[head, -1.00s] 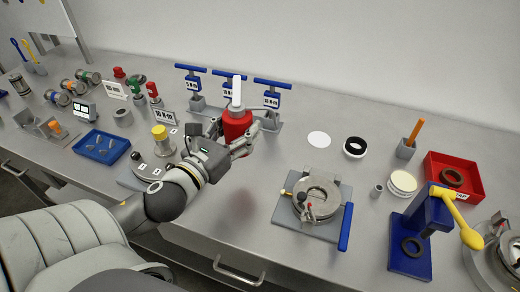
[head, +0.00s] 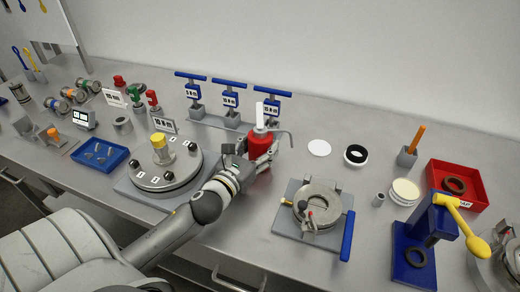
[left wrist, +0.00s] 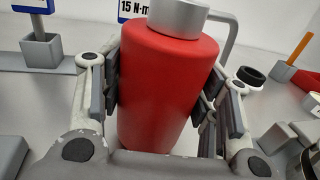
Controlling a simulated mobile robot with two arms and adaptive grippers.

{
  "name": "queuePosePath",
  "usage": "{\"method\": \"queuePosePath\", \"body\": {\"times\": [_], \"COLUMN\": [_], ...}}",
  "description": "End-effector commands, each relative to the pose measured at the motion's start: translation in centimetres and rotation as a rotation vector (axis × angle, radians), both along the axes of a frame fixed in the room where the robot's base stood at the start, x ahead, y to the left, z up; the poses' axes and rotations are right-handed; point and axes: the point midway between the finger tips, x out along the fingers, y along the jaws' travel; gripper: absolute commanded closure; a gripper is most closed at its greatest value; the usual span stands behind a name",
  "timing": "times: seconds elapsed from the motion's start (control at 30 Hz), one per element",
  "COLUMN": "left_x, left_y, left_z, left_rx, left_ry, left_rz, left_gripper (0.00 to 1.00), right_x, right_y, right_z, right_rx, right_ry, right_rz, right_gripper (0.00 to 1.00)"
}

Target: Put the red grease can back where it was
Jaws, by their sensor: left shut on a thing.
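The red grease can (head: 261,147) has a grey cap, a white upright tip and a thin bent grey spout. My left gripper (head: 258,149) is shut on it and holds it upright, in front of the right-hand blue T-handled tool. In the left wrist view the red can (left wrist: 165,90) fills the middle, with the gripper's (left wrist: 165,100) fingers pressed on both sides. The can's bottom is hidden behind the gripper, so I cannot tell whether it touches the bench. My right gripper is not in view.
Three blue T-handled tools (head: 231,98) stand behind the can. A white disc (head: 319,148) and a black-and-white ring (head: 355,155) lie to its right. A clamp fixture (head: 315,205) is in front right, and a round flanged lid (head: 180,175) is at left. Bare bench shows between.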

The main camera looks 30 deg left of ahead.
Motion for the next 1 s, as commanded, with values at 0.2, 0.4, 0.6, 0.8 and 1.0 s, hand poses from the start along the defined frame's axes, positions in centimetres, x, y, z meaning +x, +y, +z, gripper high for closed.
{"method": "queuePosePath", "body": {"times": [0.2,0.4,0.6,0.8,1.0], "left_x": [0.01,0.01,-0.02,-0.02,-0.02], "left_y": [0.03,0.03,0.03,0.04,0.04], "left_z": [-0.69,-0.73,-1.06,-1.06,-0.96], "left_rx": [0.003,0.003,0.001,0.001,0.001], "left_ry": [-0.005,-0.004,-0.002,-0.002,-0.002], "left_rz": [0.000,-0.001,0.000,0.000,0.000], "left_gripper": [0.82,0.82,0.31,0.22,0.22], "right_x": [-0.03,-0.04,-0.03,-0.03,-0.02], "right_y": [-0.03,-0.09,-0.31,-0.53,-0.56], "right_z": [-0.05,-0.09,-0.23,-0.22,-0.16], "right_rx": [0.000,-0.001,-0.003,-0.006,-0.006], "right_ry": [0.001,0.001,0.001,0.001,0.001], "right_rz": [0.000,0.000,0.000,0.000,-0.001], "right_gripper": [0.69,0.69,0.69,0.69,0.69]}}
